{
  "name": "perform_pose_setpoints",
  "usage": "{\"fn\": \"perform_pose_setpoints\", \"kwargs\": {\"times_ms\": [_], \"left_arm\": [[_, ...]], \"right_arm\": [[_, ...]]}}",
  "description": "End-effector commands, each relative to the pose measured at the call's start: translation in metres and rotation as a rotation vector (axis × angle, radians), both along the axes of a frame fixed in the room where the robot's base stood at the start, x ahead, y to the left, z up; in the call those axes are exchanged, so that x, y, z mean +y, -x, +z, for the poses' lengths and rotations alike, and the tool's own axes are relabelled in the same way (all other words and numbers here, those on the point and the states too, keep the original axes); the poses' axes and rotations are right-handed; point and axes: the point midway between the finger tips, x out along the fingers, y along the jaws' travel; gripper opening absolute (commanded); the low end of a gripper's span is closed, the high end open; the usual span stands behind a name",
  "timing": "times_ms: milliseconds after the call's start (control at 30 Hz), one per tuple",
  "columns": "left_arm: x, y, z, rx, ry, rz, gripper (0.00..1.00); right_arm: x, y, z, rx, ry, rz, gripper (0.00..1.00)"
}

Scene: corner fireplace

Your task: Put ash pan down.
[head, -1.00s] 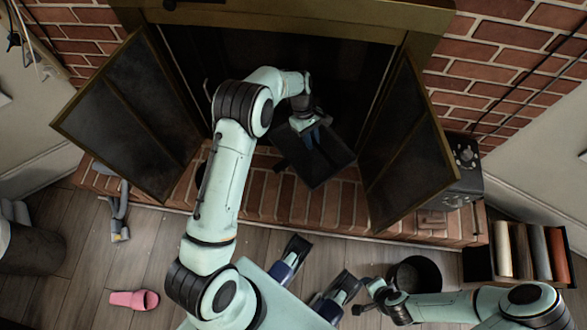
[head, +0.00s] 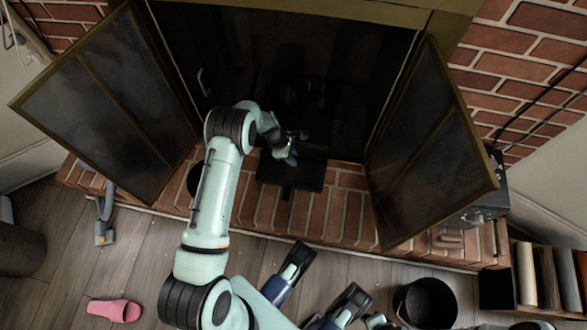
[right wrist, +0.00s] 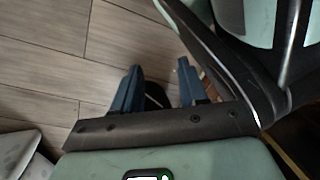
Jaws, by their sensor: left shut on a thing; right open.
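The ash pan (head: 305,176) is a dark, shallow rectangular pan at the front of the firebox opening, over the brick hearth. It looks about level, with a short tab pointing toward me. My left gripper (head: 289,156) is at its far edge, shut on it; the fingertips are partly hidden by the wrist. I cannot tell whether the pan's underside touches the bricks. My right gripper (right wrist: 160,82) is open and empty in the right wrist view, above the wooden floor.
Two open fireplace doors (head: 110,105) and (head: 440,145) flank the opening. The brick hearth (head: 340,215) has free room in front of the pan. A black bucket (head: 427,303), a pink slipper (head: 115,310) and a grey tool (head: 104,215) are on the floor.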

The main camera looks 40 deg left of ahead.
Motion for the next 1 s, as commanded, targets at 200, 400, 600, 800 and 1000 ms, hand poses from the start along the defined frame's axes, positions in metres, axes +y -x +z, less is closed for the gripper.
{"fn": "perform_pose_setpoints", "kwargs": {"times_ms": [200, 400, 600, 800, 1000], "left_arm": [[0.0, -0.001, -0.036, -0.002, 0.001, -0.001, 0.0], [0.0, -0.001, -0.048, -0.001, 0.001, -0.001, 0.0], [0.0, -0.001, -0.078, 0.0, 0.001, -0.002, 0.0], [0.0, -0.001, -0.082, -0.002, 0.0, -0.002, 0.0], [0.0, 0.0, -0.085, -0.001, 0.001, -0.002, 0.0]], "right_arm": [[-0.003, 0.021, -0.013, 0.07, -0.005, -0.007, 0.43], [-0.004, 0.028, -0.017, 0.093, -0.006, -0.009, 0.43], [-0.005, 0.045, -0.025, 0.15, -0.01, -0.014, 0.43], [-0.006, 0.049, -0.025, 0.164, -0.012, -0.016, 0.43], [-0.006, 0.049, -0.025, 0.163, -0.011, -0.015, 0.43]]}}
